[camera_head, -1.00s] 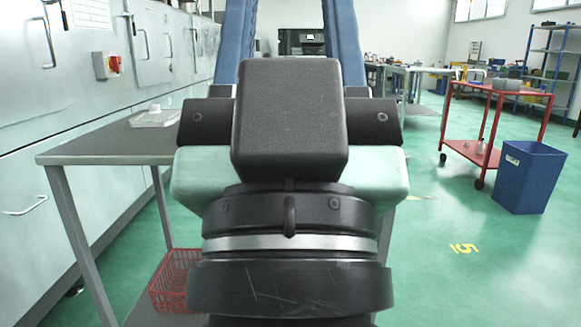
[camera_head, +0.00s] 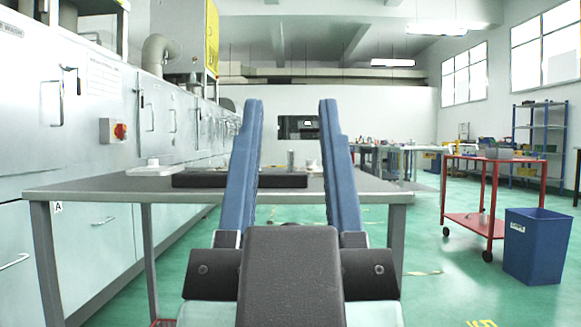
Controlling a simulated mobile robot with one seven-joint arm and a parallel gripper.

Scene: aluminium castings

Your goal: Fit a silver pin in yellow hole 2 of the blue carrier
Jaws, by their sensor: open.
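My gripper (camera_head: 290,104) is in the middle of the head view, its two long blue fingers standing apart with nothing between their tips. A grey table (camera_head: 120,188) stands beyond it. A low black block or tray (camera_head: 205,181) lies on the table, partly hidden by the left finger. A small upright silver cylinder (camera_head: 290,159), perhaps a pin, shows between the fingers at the black block; I cannot tell whether it stands in it or behind it. A smaller pale piece (camera_head: 314,167) is just right of it. I cannot make out the blue carrier or any yellow hole.
A white dish with a knob (camera_head: 152,169) sits at the table's left. Grey cabinets (camera_head: 90,120) with handles and a red switch (camera_head: 120,131) line the left side. A red trolley (camera_head: 468,222) and blue bin (camera_head: 537,246) stand at right, with open green floor before them.

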